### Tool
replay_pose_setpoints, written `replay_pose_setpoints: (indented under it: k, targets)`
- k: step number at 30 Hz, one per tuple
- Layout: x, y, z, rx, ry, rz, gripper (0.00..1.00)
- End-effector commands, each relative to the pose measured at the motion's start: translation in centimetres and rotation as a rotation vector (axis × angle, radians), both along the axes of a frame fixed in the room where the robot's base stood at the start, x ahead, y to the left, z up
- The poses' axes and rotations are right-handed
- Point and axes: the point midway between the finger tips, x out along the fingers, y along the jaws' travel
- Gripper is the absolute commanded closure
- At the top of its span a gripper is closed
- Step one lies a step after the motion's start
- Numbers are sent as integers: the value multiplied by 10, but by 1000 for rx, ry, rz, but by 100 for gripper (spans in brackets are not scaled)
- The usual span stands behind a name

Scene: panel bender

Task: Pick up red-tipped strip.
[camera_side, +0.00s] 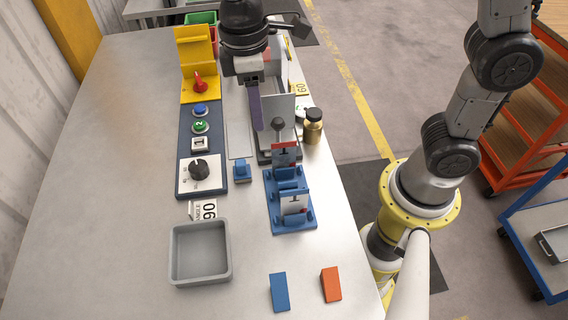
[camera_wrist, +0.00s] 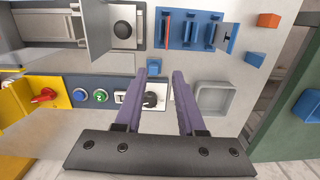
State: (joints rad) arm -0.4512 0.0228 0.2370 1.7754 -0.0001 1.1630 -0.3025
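A blue slotted rack (camera_side: 275,220) stands near the right side of the table in the side view and at the top of the wrist view (camera_wrist: 200,47). It holds upright pale strips. The strip at its far end has a red top (camera_side: 286,148); another pale strip (camera_side: 294,202) at the near end carries a dark mark.
A bender with grey plates (camera_side: 278,108) and a lever stands behind the rack, beside a brass bottle (camera_side: 313,128). A control panel (camera_side: 212,178) lies left, a grey tray (camera_side: 200,277) nearer. Blue (camera_side: 279,292) and orange (camera_side: 331,285) blocks lie in front. The left table is clear.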

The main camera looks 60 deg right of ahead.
Motion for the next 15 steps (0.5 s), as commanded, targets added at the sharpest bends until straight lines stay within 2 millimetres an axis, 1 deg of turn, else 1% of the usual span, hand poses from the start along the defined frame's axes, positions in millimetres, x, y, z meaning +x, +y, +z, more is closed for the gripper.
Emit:
replay_pose_setpoints:
  k: [1,3,6,9,11,15]
  targets:
    - [-14,-11,4,7,-7,36,61]
    - [-27,-21,8,12,-15,57,61]
    - [-37,-30,15,18,-31,45,61]
    - [-38,-32,18,24,-47,36,61]
    - [-37,-33,15,25,-49,33,61]
    - [-38,-33,-8,23,-46,32,61]
